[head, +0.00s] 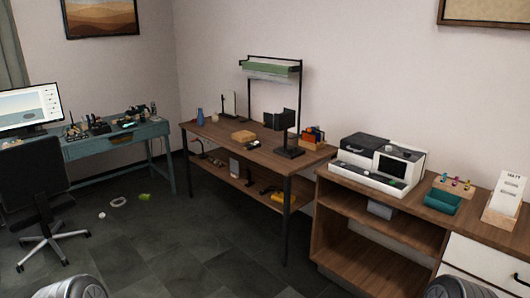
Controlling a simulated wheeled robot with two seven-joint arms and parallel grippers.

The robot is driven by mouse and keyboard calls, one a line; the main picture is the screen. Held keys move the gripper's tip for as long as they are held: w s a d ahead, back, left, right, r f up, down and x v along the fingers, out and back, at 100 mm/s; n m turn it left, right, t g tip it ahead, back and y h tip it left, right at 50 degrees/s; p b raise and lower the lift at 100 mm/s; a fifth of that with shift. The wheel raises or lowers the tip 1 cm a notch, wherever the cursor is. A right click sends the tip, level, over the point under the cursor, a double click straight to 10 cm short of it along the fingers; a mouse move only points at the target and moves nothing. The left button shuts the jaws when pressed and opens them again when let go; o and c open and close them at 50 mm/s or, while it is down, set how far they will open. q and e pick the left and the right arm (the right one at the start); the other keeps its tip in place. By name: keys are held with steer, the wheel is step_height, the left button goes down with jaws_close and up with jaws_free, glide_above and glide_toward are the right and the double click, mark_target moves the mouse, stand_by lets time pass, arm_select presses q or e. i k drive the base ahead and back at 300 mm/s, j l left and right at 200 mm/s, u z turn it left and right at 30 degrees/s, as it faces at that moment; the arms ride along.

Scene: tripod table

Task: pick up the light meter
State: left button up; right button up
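I cannot make out the light meter for certain; the small items are too far off to tell apart. Several small dark items stand on the blue-grey desk (84,150) at left. The wooden table (227,130) in the middle bears a tan box (243,136), a blue bottle (200,117), a black upright stand (289,150) and a small wooden holder (312,137) with coloured items. More small items lie on its lower shelf, including a yellow one (283,198). Neither gripper shows; only rounded dark parts of mine appear at the bottom corners.
A black office chair (35,185) stands before the desk. A wooden cabinet (335,211) at right bears a white-and-black machine (376,165) and a teal tray (440,203). The middle floor is clear.

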mark_target(256, 145)
steer(key=i+j+z, duration=0.1)
steer(key=i+z, duration=0.2)
steer(key=z, duration=0.15)
steer(key=i+j+z, duration=0.25)
steer(key=z, duration=0.15)
steer(key=i+j+z, duration=0.1)
steer(key=i+j, duration=0.2)
steer(key=i+j+z, duration=0.1)
steer(key=i+j, duration=0.5)
steer(key=j, duration=0.2)
steer(key=i+j+z, duration=0.15)
steer(key=i+j, duration=0.15)
steer(key=i+j+z, duration=0.1)
steer(key=i+j, duration=0.15)
steer(key=j, duration=0.3)
steer(key=i+j+z, duration=0.1)
steer(key=i+j, duration=0.15)
steer(key=j, duration=0.2)
steer(key=i+j, duration=0.2)
steer(key=j, duration=0.15)
steer(key=i+j, duration=0.2)
steer(key=j, duration=0.15)
steer(key=i+j, duration=0.15)
steer(key=j, duration=0.2)
steer(key=i+j, duration=0.2)
steer(key=j, duration=0.15)
